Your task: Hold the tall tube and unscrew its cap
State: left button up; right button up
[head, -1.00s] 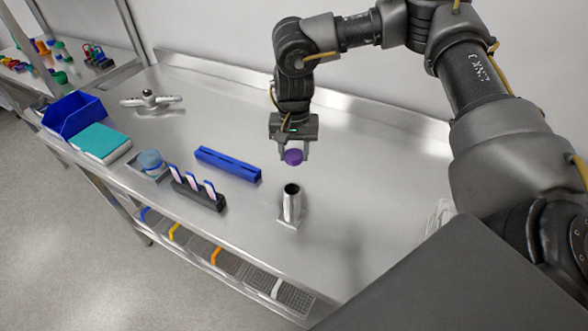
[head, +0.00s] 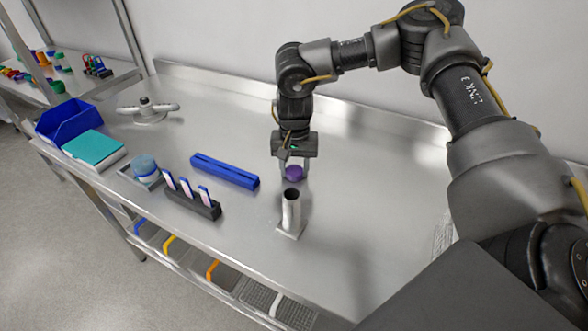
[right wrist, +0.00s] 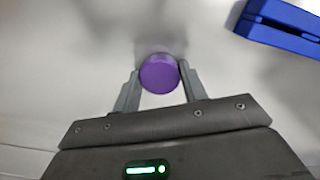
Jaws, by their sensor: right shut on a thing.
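My right gripper (head: 294,172) is shut on a purple cap (head: 295,173), which sits between its two fingertips. The cap also shows as a round purple disc in the right wrist view (right wrist: 160,73). Whether a tube hangs below the cap cannot be told. A silver, open-topped metal cylinder (head: 291,212) stands upright on a square base on the table. In the head view the cap appears just above and behind the cylinder's mouth, apart from it. My left gripper is not in view.
A blue slotted bar (head: 225,171) lies left of the cylinder; it also shows in the right wrist view (right wrist: 283,25). A dark rack with upright pieces (head: 193,203), a round blue-lidded container (head: 145,168), a teal-topped box (head: 95,147) and a blue bin (head: 70,118) stand further left.

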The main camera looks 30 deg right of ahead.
aim_at(294, 170)
jog(key=shift+f, duration=0.2)
jog(key=o, duration=0.8)
jog(key=shift+o, duration=1.4)
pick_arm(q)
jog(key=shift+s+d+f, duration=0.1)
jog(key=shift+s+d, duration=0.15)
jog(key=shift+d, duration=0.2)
pick_arm(e)
jog(key=shift+r, duration=0.45)
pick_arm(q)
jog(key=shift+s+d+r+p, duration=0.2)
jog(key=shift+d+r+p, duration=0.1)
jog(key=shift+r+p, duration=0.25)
pick_arm(e)
notch_tip(294, 170, up, 12)
jog(key=shift+f, duration=0.2)
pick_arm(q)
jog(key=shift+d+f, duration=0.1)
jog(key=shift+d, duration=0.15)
